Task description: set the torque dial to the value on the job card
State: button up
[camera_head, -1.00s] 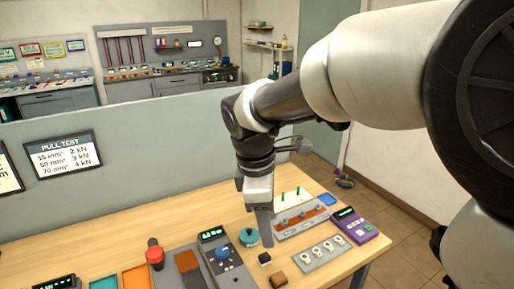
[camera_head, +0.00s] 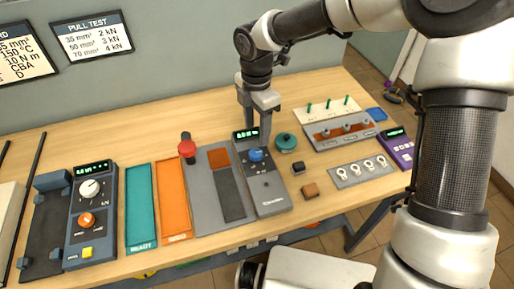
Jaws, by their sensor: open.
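The job card (camera_head: 20,55) is at the upper left, cut off by the picture edge; its readable lines include 35 mm², 150 °C and 10 N m. A dark grey device with a blue dial (camera_head: 256,155) stands right of centre, with a small green-lit display (camera_head: 246,134) above the dial; the digits are too small to read surely. This appears to be the torque dial. My gripper (camera_head: 257,126) is open and empty, pointing down by the display end of this device, just behind the blue dial. Contact cannot be told.
Left is a device with white and orange knobs (camera_head: 88,205). Teal (camera_head: 140,210) and orange (camera_head: 172,200) trays and a red knob (camera_head: 187,148) lie between. The back of the table is clear.

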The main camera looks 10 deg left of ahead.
aim_at(257, 152)
notch_tip(257, 152, down, 9)
jog(key=shift+r+b, duration=0.1)
jog(key=shift+b, duration=0.2)
jog(key=c, duration=1)
jog(key=shift+c, duration=0.2)
